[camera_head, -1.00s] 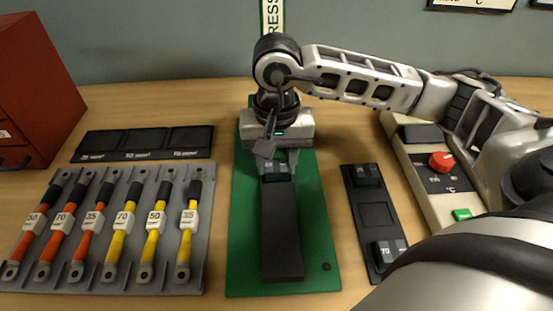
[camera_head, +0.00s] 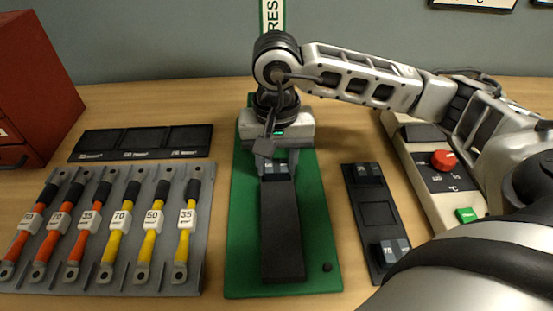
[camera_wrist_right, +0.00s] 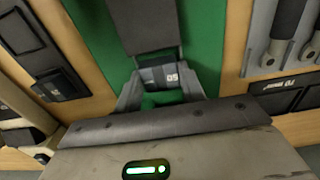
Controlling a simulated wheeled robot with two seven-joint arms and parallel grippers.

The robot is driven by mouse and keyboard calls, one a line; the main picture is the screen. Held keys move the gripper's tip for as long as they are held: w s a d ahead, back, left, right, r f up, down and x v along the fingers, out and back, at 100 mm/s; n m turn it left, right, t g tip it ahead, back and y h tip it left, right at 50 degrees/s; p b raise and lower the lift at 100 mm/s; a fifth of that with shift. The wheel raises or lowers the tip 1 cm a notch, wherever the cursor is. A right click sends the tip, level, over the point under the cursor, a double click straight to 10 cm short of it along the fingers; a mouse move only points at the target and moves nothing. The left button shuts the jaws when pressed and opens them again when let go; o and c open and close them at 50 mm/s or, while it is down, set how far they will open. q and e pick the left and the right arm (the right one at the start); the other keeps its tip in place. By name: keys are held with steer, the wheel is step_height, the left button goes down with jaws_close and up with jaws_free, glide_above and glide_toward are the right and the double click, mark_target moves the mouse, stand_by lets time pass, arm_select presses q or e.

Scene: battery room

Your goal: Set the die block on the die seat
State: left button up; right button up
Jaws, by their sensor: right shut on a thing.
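My right gripper (camera_head: 279,166) is shut on a dark die block (camera_head: 275,172) with a pale label, over the green press base (camera_head: 245,245). The block is at the far end of the long black press body (camera_head: 281,235), very close to it or touching. In the right wrist view the die block (camera_wrist_right: 162,76) sits between the two fingers, against the end of the black body (camera_wrist_right: 143,25). Its number appears upside down and looks like 50. The die seat is hidden under the block and gripper; I cannot tell whether the block rests on it. My left gripper is not in view.
A black die rack (camera_head: 377,213) at right holds blocks at its far and near ends; its middle pocket is empty. A grey tray (camera_head: 196,288) of orange and yellow cables lies left. A controller (camera_head: 445,180) with a red knob stands right. A red cabinet (camera_head: 35,90) stands far left.

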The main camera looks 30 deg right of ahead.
steer(key=shift+f+b, duration=0.35)
steer(key=o, duration=1.3)
steer(key=shift+c, duration=0.2)
step_height(320, 180, up, 16)
steer(key=p, duration=0.1)
steer(key=shift+p, duration=0.4)
